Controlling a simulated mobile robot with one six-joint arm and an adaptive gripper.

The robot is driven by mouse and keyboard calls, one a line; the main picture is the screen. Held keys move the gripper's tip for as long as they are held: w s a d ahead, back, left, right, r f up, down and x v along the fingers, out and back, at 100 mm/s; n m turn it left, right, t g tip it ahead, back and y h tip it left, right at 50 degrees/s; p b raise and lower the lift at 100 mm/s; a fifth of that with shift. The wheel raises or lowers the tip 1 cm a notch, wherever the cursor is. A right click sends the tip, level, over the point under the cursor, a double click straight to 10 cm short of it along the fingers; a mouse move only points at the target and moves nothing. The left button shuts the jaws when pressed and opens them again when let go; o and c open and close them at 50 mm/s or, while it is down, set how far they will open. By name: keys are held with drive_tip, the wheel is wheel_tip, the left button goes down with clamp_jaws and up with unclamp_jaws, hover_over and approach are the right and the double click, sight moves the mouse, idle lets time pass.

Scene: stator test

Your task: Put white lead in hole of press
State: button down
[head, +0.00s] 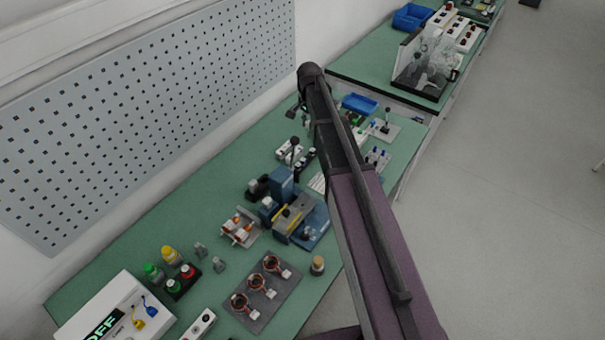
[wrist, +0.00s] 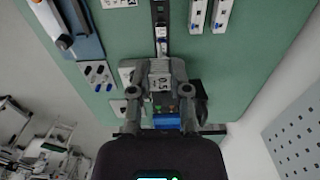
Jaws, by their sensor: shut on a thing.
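My gripper (wrist: 160,72) points down over the green bench in the wrist view. Its two fingers are closed in on a small grey-white piece (wrist: 160,82); I cannot tell whether this is the white lead. In the head view my arm hides most of the gripper, and only a dark part shows left of the arm's far end. A blue and grey machine (head: 284,184) stands mid-bench and looks like a press, but I cannot make out its hole. A lever device (head: 386,128) on a grey plate stands farther back; I cannot tell which one is the press.
A blue bin (head: 360,104) sits at the bench's far end. A tray of copper-wound rings (head: 262,291) and a white box (head: 117,308) are at the near end. A plate with blue-topped pieces (wrist: 97,76) lies left of my gripper. Green surface (wrist: 250,50) is clear on the right.

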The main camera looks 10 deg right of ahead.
drive_tip(key=shift+r+p, duration=0.9)
drive_tip(key=shift+r, duration=0.45)
drive_tip(key=shift+a, duration=0.1)
